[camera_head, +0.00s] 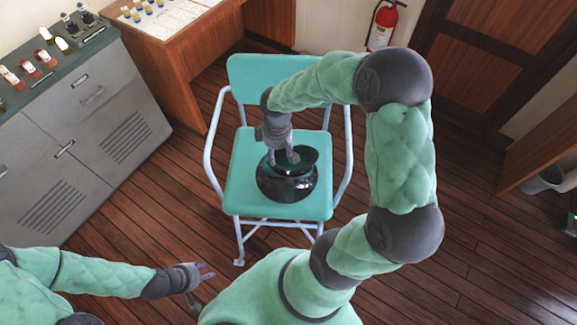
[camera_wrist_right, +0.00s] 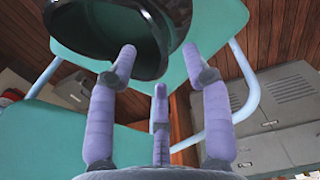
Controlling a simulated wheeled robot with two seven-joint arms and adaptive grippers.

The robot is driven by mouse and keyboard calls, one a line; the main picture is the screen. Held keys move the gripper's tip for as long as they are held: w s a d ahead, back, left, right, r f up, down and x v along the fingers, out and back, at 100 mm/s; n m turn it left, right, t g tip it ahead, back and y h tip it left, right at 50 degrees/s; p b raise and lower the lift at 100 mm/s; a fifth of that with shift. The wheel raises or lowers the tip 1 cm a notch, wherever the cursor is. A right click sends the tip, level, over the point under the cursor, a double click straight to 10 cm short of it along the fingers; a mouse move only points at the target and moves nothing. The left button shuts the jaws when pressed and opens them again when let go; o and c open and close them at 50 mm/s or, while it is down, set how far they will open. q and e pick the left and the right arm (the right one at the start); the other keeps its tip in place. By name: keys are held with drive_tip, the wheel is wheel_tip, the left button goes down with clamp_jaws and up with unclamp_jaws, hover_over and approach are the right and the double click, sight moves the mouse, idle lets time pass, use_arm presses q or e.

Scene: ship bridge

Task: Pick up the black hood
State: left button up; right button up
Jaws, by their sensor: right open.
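The black hood (camera_head: 288,182) is a glossy, dark, rounded piece with an opening on top, resting on the seat of a turquoise chair (camera_head: 240,200). In the right wrist view the dark hood (camera_wrist_right: 110,58) fills the upper left. My right gripper (camera_head: 283,158) is over the hood's rim, with its fingers spread. In the wrist view the right gripper (camera_wrist_right: 160,75) is open, its fingertips close to the hood's edge; I cannot tell whether they touch it. My left gripper (camera_head: 203,281) is low at the left, away from the chair, with its fingers apart and nothing between them.
A grey control cabinet (camera_head: 90,115) stands at the left. A wooden desk (camera_head: 185,60) with a chart stands behind it. A red fire extinguisher (camera_head: 382,25) hangs at the back wall.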

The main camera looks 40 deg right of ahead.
sight(280, 167)
drive_tip(key=shift+d, duration=0.45)
wheel_tip(280, 167, down, 10)
drive_tip(key=b, duration=0.3)
drive_tip(key=shift+f, duration=0.2)
drive_tip(key=shift+r, duration=0.1)
clamp_jaws()
